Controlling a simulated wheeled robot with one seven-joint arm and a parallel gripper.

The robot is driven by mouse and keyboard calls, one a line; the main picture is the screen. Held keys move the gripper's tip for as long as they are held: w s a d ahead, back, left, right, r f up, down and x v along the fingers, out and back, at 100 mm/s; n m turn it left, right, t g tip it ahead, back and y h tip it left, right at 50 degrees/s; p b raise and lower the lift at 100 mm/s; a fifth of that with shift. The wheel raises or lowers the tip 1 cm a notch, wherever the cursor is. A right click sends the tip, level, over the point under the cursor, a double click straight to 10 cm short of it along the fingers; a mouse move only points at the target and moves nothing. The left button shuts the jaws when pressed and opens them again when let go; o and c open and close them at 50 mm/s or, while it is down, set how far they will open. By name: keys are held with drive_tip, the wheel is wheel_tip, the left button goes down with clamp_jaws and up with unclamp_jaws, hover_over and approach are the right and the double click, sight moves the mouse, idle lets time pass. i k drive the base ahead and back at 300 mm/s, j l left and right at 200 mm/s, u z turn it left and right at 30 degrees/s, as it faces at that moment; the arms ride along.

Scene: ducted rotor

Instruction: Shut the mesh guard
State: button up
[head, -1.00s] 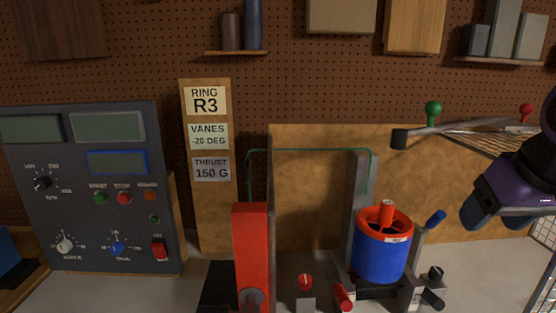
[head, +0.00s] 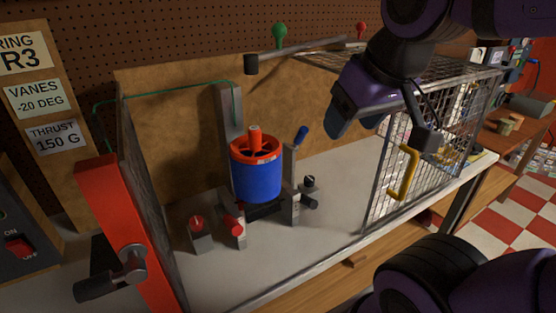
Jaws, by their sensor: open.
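The mesh guard (head: 440,135) is a dark wire panel at the right of the bench. It stands swung aside, leaving the front of the rotor rig uncovered. A yellow handle (head: 405,173) is on its near edge. My gripper (head: 382,130) is purple and black, above and slightly left of the handle, with its fingers apart and nothing between them. It looks clear of the handle, though its depth is hard to judge. The blue and red ducted rotor (head: 257,178) stands upright on the bench, left of my gripper.
A red post (head: 118,230) with a black latch or lever (head: 115,275) stands at the near left. A grey bar (head: 300,52) with a green knob runs above. The bench front (head: 270,285) between post and guard is clear.

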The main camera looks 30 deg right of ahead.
sight(489, 71)
drive_tip(key=z, duration=1.55)
drive_tip(key=i+l+u, duration=0.1)
drive_tip(key=l, duration=0.35)
drive_tip(key=i+l+u, duration=0.15)
drive_tip(key=l, duration=0.3)
drive_tip(key=i+l+u, duration=0.1)
drive_tip(key=l, duration=0.35)
drive_tip(key=i+l+u, duration=0.15)
drive_tip(key=l, duration=0.35)
drive_tip(key=i+l+u, duration=0.1)
drive_tip(key=l, duration=0.35)
drive_tip(key=i+l+u, duration=0.4)
drive_tip(key=i+l, duration=0.15)
drive_tip(key=i, duration=0.15)
drive_tip(key=j, duration=0.25)
